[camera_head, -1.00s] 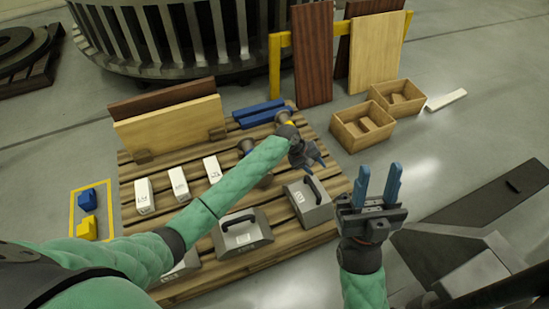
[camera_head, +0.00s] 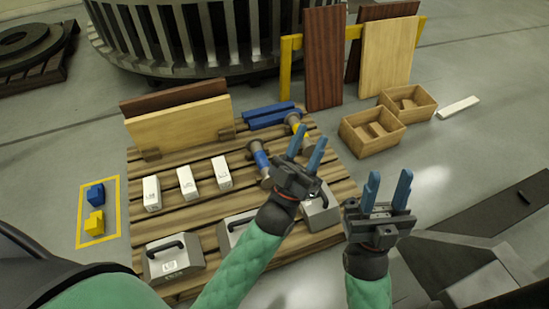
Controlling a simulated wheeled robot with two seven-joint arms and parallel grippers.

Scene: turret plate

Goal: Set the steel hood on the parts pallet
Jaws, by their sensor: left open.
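Three grey steel hoods with black handles sit on the wooden parts pallet (camera_head: 207,208), along its near side. The left hood (camera_head: 170,265) is in full view. The middle hood (camera_head: 232,238) is partly covered by my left arm. The right hood (camera_head: 322,212) is partly covered by my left gripper. My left gripper (camera_head: 308,138) is open and empty, its blue fingers pointing away from me in front of the pallet's right part. My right gripper (camera_head: 389,178) is open and empty, right of the pallet, fingers pointing up in the picture.
The pallet also bears white blocks (camera_head: 187,183), boards in a rack (camera_head: 182,122), blue bars (camera_head: 270,116) and blue and yellow cylinders (camera_head: 258,155). Wooden crates (camera_head: 371,131) and upright panels (camera_head: 323,60) stand beyond. Blue and yellow pieces (camera_head: 95,222) lie in a yellow floor frame.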

